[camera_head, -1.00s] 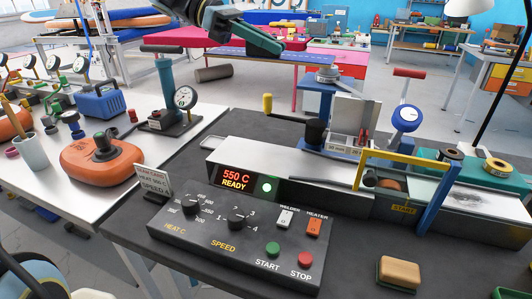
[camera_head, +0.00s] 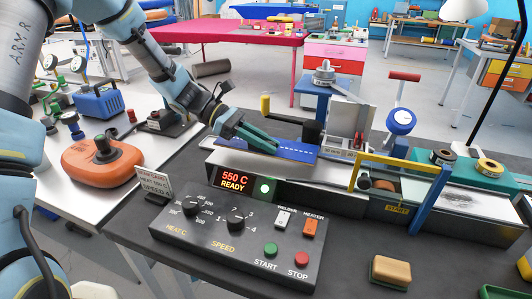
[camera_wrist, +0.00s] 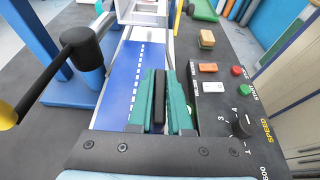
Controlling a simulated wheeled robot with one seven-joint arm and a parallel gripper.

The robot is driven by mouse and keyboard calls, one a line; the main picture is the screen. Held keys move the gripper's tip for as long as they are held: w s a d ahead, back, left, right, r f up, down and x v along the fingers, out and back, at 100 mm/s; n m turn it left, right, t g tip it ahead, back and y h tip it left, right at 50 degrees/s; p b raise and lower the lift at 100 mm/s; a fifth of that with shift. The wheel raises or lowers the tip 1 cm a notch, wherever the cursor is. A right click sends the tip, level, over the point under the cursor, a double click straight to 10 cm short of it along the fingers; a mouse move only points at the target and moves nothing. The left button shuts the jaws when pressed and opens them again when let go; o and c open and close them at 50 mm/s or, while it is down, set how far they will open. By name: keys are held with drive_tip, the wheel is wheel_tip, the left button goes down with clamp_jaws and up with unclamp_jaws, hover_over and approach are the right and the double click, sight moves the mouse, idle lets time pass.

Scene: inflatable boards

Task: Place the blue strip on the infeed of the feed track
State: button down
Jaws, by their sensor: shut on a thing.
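The blue strip (camera_head: 292,150) with a white dashed line lies flat along the feed track (camera_head: 232,157), at its left end. In the wrist view the strip (camera_wrist: 122,80) runs away from me toward the machine's white frame. My gripper (camera_head: 270,144) has green fingers and reaches in from the left, low over the track. Its fingers (camera_wrist: 160,100) are shut on the strip near its right edge in the wrist view. The fingers hide part of the strip, and I cannot tell whether the strip fully touches the track.
A yellow bar (camera_head: 405,163) spans the track to the right. An orange inflatable piece (camera_head: 103,160) lies left.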

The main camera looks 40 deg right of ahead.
sight(256, 150)
drive_tip(key=shift+f+p, duration=0.3)
drive_tip(key=shift+f, duration=1.5)
drive_tip(key=c, duration=0.8)
unclamp_jaws()
drive_tip(key=shift+c, duration=0.2)
drive_tip(key=b+v, duration=0.3)
drive_tip(key=v, duration=0.9)
drive_tip(key=shift+r, duration=0.1)
